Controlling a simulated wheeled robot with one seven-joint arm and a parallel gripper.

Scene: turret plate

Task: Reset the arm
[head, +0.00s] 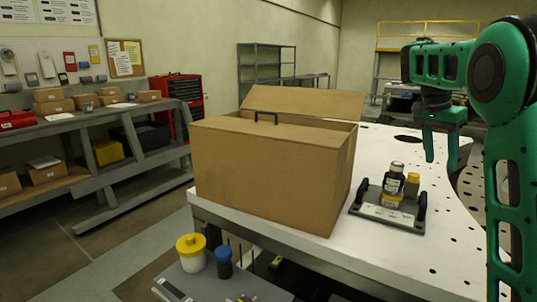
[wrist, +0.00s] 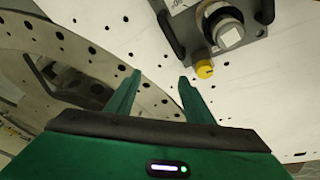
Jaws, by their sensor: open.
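My gripper (head: 441,145) hangs from the green arm at the right of the head view, fingers pointing down above the white table. It is open and empty. In the wrist view my gripper (wrist: 160,95) shows its two green fingers apart, with only table surface between them. A dark tray with handles (head: 388,213) stands on the table below and left of the gripper. The tray (wrist: 184,35) and yellow cap (wrist: 204,69) lie beyond the fingers in the wrist view.
A large open cardboard box (head: 265,175) stands left of the tray on the white perforated table (head: 440,245). A lower grey surface in front holds a yellow-lidded jar (head: 191,253) and a blue-capped bottle (head: 223,262).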

